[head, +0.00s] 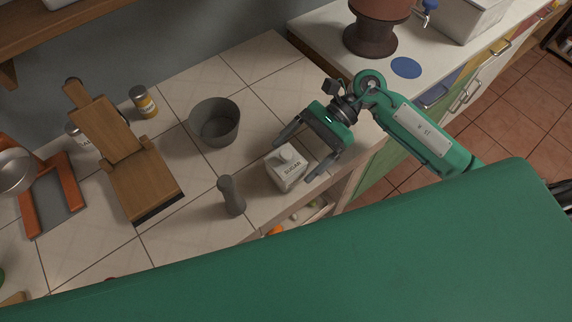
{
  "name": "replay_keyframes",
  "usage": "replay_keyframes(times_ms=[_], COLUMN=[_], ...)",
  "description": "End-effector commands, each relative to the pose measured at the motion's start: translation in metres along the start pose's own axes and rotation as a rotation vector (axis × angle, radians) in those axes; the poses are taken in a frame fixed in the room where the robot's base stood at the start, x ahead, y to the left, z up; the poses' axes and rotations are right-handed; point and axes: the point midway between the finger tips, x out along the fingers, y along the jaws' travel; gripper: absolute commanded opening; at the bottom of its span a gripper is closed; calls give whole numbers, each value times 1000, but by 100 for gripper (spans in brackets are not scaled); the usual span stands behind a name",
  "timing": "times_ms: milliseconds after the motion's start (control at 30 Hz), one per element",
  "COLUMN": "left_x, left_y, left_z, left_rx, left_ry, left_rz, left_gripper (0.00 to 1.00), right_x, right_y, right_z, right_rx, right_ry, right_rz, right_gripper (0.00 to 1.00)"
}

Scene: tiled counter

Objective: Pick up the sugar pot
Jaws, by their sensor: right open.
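The sugar pot (287,172) is a white, box-like pot with a rounded knob on top and the word SUGAR on its side. It stands upright on the tiled counter near the front edge. My right gripper (293,158) is open, with one dark finger behind the pot and one to its front right. The pot lies between or just beside the fingertips, and I cannot tell whether they touch it. My left gripper is not in view.
A grey pepper mill (231,196) stands left of the pot, and a dark round pot (215,123) stands behind it. A wooden board stand (135,165), a yellow-labelled jar (143,102) and an orange scale (45,195) are further left. The counter edge is close in front.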

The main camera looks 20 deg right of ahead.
Motion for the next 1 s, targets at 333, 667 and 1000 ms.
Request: replay_keyframes(times_ms=[333,667,1000], left_x=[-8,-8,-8], left_y=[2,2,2], left_z=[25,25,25], left_rx=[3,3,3], left_ry=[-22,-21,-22], left_rz=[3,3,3], left_gripper=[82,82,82], right_x=[39,39,39], right_y=[1,1,0], right_z=[-1,-2,-1], right_rx=[1,1,0], right_ry=[-2,-1,-2], right_rz=[0,0,-1], right_gripper=[85,60,28])
